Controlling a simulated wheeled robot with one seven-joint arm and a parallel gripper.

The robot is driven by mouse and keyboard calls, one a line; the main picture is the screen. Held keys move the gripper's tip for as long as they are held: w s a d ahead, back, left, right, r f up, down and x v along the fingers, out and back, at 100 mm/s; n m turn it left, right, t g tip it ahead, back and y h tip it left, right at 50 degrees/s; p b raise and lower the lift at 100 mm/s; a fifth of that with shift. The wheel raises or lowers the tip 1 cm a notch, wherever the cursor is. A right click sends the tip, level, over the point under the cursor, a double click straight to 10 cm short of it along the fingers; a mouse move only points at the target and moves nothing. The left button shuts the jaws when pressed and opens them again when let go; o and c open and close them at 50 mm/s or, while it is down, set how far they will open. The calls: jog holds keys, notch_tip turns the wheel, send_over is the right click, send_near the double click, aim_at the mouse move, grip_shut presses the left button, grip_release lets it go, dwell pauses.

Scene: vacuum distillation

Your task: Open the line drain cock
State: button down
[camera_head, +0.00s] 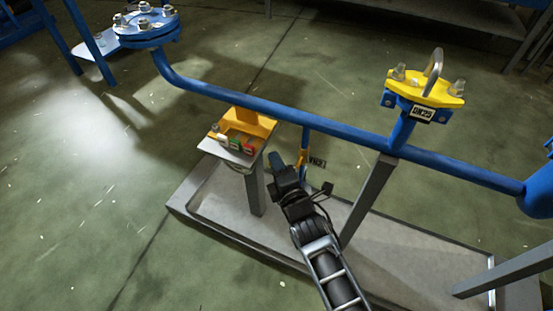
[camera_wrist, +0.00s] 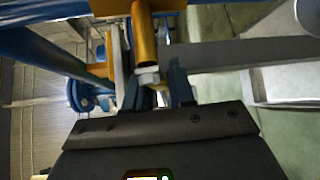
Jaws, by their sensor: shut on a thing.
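The line drain cock has an orange handle (camera_head: 301,160) beside a short blue branch pipe (camera_head: 306,136) hanging from the long blue line (camera_head: 270,108). My gripper (camera_head: 299,176) reaches the cock from below in the head view. In the wrist view my gripper (camera_wrist: 153,88) has its dark fingers closed on the cock's handle. The exact contact is partly hidden, and the handle's angle is hard to tell.
A yellow DN25 flange (camera_head: 425,88) rises at right; a blue flange (camera_head: 146,30) is at upper left. Grey supports (camera_head: 368,200) stand near my arm above the pale tray (camera_head: 215,208). Floor at left is clear.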

jog(key=n+g+h+p, duration=0.1)
jog(key=p, duration=0.1)
jog(key=f+n+g+h+p, duration=0.1)
jog(key=shift+s+d+p, duration=0.1)
jog(key=shift+d+p, duration=0.2)
jog(key=shift+p, duration=0.1)
jog(key=shift+s+d+f+n+g+h+p, duration=0.15)
jog(key=shift+d+f+n+g+h+p, duration=0.4)
jog(key=shift+h+p, duration=0.55)
jog(key=shift+s+d+f+n+g+h+p, duration=0.2)
jog(key=shift+d+f+n+g+h+p, duration=0.4)
jog(key=shift+p, duration=0.85)
jog(key=shift+s+d+f+n+g+h+p, duration=0.2)
jog(key=shift+f+n+g+h+p, duration=0.3)
jog(key=shift+n+h+p, duration=0.6)
jog(key=shift+m, duration=0.25)
jog(key=c, duration=1)
grip_release()
jog(key=shift+r, duration=0.1)
jog(key=shift+c, duration=0.2)
